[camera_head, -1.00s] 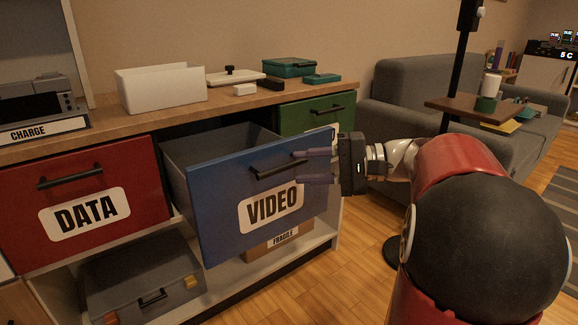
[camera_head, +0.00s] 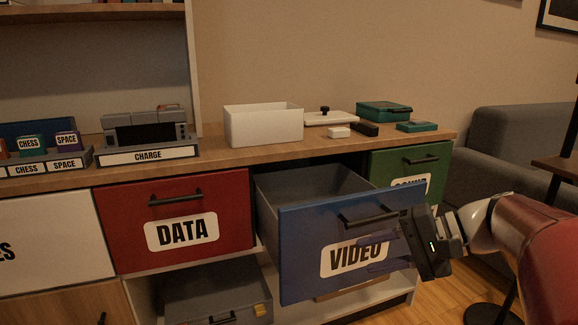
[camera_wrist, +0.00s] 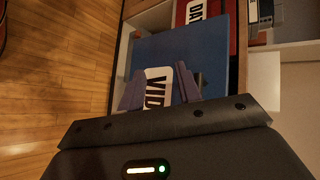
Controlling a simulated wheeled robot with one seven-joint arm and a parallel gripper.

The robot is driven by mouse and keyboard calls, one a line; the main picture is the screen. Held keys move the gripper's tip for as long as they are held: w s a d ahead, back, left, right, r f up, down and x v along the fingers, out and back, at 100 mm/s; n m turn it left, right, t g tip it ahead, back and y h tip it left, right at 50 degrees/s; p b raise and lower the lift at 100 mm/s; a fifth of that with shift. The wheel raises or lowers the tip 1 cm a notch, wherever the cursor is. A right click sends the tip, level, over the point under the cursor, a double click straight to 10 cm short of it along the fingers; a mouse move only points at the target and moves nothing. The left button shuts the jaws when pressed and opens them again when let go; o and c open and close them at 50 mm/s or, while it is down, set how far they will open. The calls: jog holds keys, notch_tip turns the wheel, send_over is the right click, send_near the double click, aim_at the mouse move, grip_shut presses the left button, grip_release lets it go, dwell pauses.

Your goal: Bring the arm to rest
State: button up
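The blue VIDEO drawer (camera_head: 300,235) is pulled out of the cabinet, and its grey inside shows from above. Its black handle (camera_head: 372,215) is on the front, above the white label. My gripper (camera_head: 385,248) is in front of the lower right part of the drawer front, below the handle's right end. Its two fingers are apart with nothing between them. In the wrist view the open fingers of my gripper (camera_wrist: 160,92) frame part of the VIDEO label (camera_wrist: 157,88) on the blue front (camera_wrist: 165,52). I cannot tell whether a fingertip touches the drawer.
The red DATA drawer (camera_head: 225,220) and green drawer (camera_head: 432,160) are shut. A white box (camera_head: 262,126), a CHARGE tray (camera_head: 150,155) and teal cases (camera_head: 383,110) stand on the countertop. A grey case (camera_head: 215,298) lies below. A sofa (camera_head: 520,135) and stand are at right.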

jog(key=s+a+f+n+h+p, duration=0.1)
jog(key=s+f+n+h+p, duration=0.1)
jog(key=s+h, duration=0.3)
jog(key=s+a+f+n+t+h+p, duration=0.1)
jog(key=s+f+n+h+p, duration=0.1)
jog(key=s+h, duration=0.4)
jog(key=s+n+p, duration=0.1)
jog(key=s+n, duration=0.1)
jog(key=shift+s+p, duration=0.35)
jog(key=shift+p, duration=0.05)
